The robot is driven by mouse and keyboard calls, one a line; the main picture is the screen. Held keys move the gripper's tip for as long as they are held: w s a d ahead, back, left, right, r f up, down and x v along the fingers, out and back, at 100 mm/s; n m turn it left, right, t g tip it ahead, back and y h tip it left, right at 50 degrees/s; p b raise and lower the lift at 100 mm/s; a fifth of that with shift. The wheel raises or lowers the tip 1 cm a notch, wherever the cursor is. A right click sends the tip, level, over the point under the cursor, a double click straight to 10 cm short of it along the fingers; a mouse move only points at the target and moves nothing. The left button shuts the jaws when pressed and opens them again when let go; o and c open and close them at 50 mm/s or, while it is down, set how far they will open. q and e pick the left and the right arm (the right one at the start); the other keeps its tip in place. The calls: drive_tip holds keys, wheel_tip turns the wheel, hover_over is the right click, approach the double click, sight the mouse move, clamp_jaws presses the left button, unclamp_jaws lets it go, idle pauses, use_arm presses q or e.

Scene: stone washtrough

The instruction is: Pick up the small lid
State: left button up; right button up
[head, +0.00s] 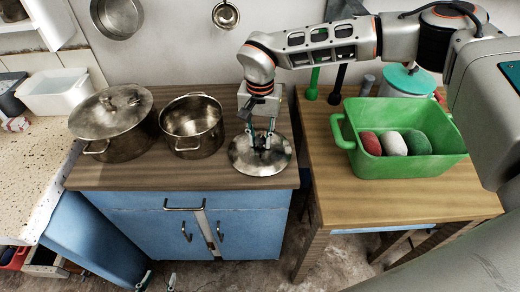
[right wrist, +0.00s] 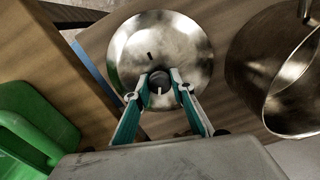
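The small lid (head: 243,161) is a round, shiny metal disc with a dark knob, lying at the right front of the wooden cabinet top. It also shows in the right wrist view (right wrist: 190,45). My right gripper (head: 261,141) points down over the lid's middle. In the right wrist view its two fingers (right wrist: 161,88) stand on both sides of the knob (right wrist: 160,80) and look closed against it. The lid appears to rest on the cabinet top. My left gripper is in neither view.
An open pot (head: 193,122) and a larger lidded pot (head: 113,125) stand left of the lid. Right of a narrow gap, a table (head: 400,200) holds a green tub (head: 410,168) with several balls. The cabinet's front edge is close to the lid.

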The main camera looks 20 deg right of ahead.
clamp_jaws()
drive_tip(key=shift+r, duration=0.1)
